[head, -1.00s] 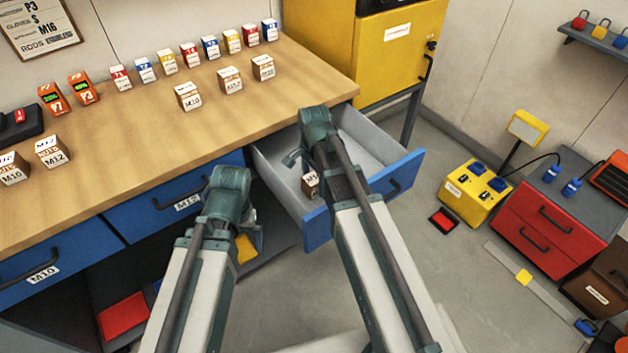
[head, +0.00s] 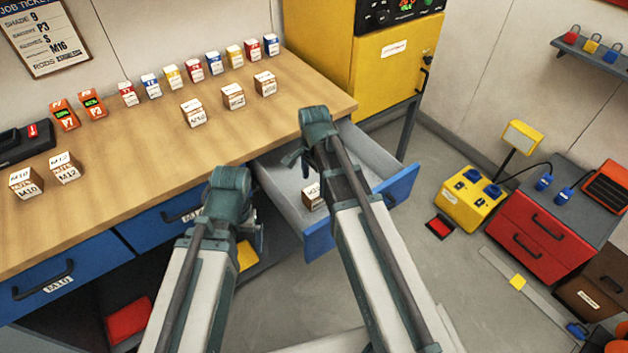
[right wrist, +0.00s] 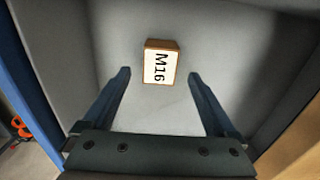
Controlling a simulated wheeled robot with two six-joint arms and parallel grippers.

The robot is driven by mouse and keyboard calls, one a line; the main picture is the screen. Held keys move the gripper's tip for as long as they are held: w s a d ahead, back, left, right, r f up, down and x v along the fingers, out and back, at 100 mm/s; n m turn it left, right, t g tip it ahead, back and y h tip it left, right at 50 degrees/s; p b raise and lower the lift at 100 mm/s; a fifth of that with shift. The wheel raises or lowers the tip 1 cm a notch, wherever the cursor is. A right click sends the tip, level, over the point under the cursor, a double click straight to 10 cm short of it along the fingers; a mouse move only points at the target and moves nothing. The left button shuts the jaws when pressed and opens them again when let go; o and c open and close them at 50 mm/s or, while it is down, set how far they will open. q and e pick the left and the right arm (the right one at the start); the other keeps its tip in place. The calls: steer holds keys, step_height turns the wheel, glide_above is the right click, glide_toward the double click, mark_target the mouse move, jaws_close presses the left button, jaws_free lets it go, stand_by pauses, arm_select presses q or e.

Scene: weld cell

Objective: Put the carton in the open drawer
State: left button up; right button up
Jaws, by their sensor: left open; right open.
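The carton (head: 311,195) is a small brown box with a white label. It lies inside the open drawer (head: 322,240), near its front wall. In the right wrist view the carton (right wrist: 161,64) shows the label M16 and rests on the grey drawer floor (right wrist: 140,120). My right gripper (right wrist: 160,76) is open over the drawer, its two fingers spread on either side of the carton with clear gaps. In the head view my right forearm hides part of the drawer and most of that gripper. My left gripper (head: 254,236) is open and empty, in front of the bench, left of the drawer.
The wooden bench (head: 130,185) holds several cartons, among them M10 (head: 26,183) and M12 (head: 66,168), and a row of small coloured boxes. A yellow cabinet (head: 380,85) stands behind the drawer. A red drawer unit (head: 540,235) stands right.

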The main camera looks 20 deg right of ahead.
mark_target(314, 191)
step_height(314, 191, up, 6)
steer(key=p, duration=0.5)
steer(key=shift+r, duration=0.15)
step_height(314, 191, down, 12)
steer(key=b, duration=1.2)
